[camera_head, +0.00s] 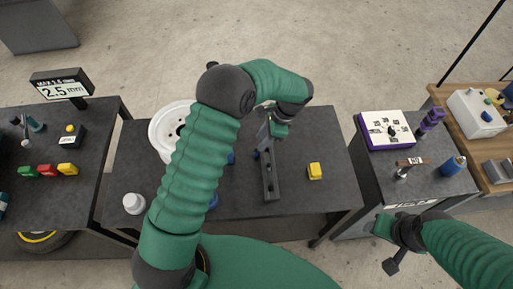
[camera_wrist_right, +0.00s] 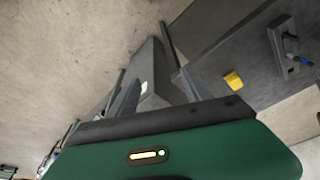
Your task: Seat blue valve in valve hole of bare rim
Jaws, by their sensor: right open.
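The bare rim (camera_head: 165,136) is white and lies at the left back of the middle table, partly hidden by my left arm. A small blue piece, perhaps the blue valve (camera_head: 257,154), shows beside a dark slotted fixture (camera_head: 271,182); it also shows in the right wrist view (camera_wrist_right: 303,60). My left gripper (camera_head: 277,128) points down at the far end of this fixture. Its fingertips are too small to read, and I cannot tell whether it holds anything. The rim's valve hole cannot be made out. My right gripper (camera_head: 391,247) is open and empty, in front of the right table.
A yellow block (camera_head: 315,171) stands right of the fixture. A white cup-like part (camera_head: 134,203) stands at the table's front left. Blue parts (camera_head: 213,201) show partly behind my left arm. The right table holds a white-topped box (camera_head: 387,129) and a blue bottle (camera_head: 453,166).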

